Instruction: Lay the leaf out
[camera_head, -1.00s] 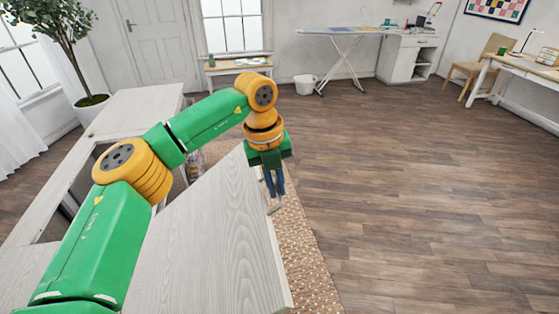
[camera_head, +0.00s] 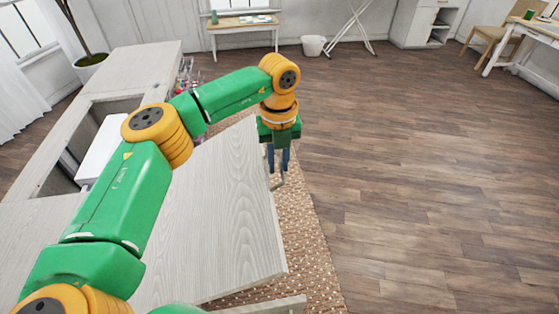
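The leaf (camera_head: 225,215) is a pale wood-grain panel on the near right side of the sewing cabinet (camera_head: 150,58). It slopes slightly, and its outer edge is out over the rug. A small grey handle (camera_head: 279,183) stands at its outer edge. My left gripper (camera_head: 278,171) points down there, with its blue fingers at the handle, seemingly closed around it. The exact grip is small and partly hidden. My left arm covers part of the cabinet and the leaf's inner side. My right gripper is out of view.
A white box-like part (camera_head: 103,148) sits in the cabinet top's opening. A woven rug (camera_head: 313,255) lies under the leaf, and a pale board (camera_head: 265,307) shows at the bottom edge. The wooden floor (camera_head: 420,170) to the right is clear. A white bin (camera_head: 313,46) stands far back.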

